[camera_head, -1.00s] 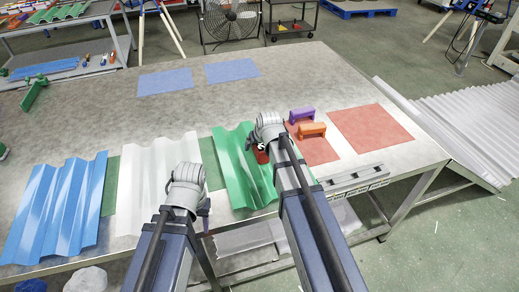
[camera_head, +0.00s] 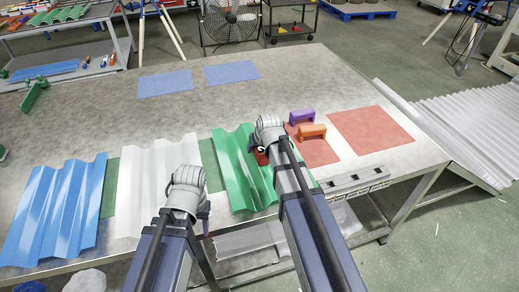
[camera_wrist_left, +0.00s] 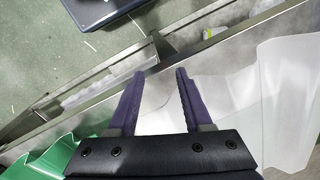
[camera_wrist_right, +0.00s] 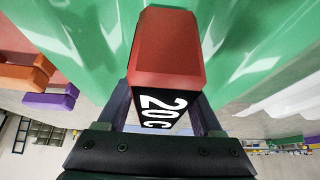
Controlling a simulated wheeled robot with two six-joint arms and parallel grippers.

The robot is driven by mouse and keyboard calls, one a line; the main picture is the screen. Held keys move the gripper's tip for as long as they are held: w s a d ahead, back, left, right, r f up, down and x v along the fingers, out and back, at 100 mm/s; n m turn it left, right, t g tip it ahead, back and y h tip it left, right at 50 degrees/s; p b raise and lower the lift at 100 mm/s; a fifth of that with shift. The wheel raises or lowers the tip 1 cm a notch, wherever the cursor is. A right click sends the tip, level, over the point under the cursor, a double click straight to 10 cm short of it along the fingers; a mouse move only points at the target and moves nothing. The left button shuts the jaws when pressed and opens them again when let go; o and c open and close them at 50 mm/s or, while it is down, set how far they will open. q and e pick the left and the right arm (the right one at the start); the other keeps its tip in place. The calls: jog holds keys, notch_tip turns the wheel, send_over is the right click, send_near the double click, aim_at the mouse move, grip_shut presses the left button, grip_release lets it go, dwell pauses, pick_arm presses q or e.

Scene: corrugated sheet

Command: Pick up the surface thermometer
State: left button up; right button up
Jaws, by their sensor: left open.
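The surface thermometer is a red block with a black face marked "20 C"; it fills the space between my right gripper's fingers in the right wrist view (camera_wrist_right: 165,55). In the head view its red body (camera_head: 261,157) shows just below my right gripper, over the green corrugated sheet (camera_head: 238,165). My right gripper (camera_wrist_right: 165,100) has a finger along each side of the block; the fingertips are partly hidden behind it. I cannot tell whether the block touches the sheet. My left gripper (camera_wrist_left: 160,75) is open and empty near the table's front edge, beside the white corrugated sheet (camera_wrist_left: 225,100).
A blue sheet (camera_head: 60,205) lies left of the white one. Purple (camera_head: 301,115) and orange (camera_head: 312,131) blocks stand at a red mat (camera_head: 318,153), right of the right gripper. Another red mat (camera_head: 370,128) and two blue mats (camera_head: 165,82) lie flat. The table's middle is clear.

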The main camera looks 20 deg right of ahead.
grip_shut()
dwell(0.3)
jog(key=shift+r, duration=0.15)
dwell(0.3)
notch_tip(320, 180, up, 10)
jog(key=p, duration=1)
jog(key=shift+r+p, duration=0.15)
jog(key=shift+p, duration=0.15)
